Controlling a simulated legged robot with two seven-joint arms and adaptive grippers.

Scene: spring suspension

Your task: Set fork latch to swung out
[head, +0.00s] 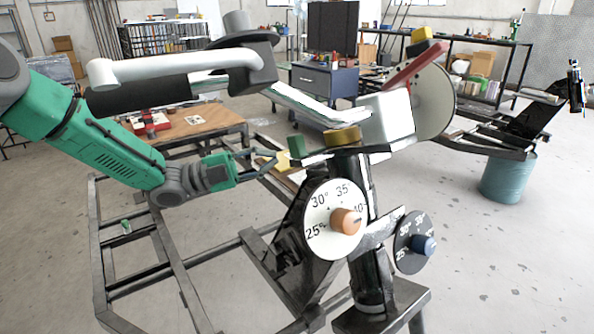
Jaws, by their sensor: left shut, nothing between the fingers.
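My left gripper (252,163) comes in from the left on its green arm and is shut, with nothing held. Its fingertips are just left of a small green block (297,147) and a pale yellow piece (268,161) on the spring suspension rig. I cannot tell whether they touch. A dark flat bar runs right from the green block to a post topped by a brass-coloured cap (342,136). No part is clearly marked as the fork latch, so I cannot tell its position. My right gripper is not in view.
Below the cap are a white angle dial (318,222) with an orange knob and a black dial (403,243) with a blue knob. A white block (386,119) and a grey tube (170,68) stand above. Dark frame rails lie below; a teal drum (508,180) stands right.

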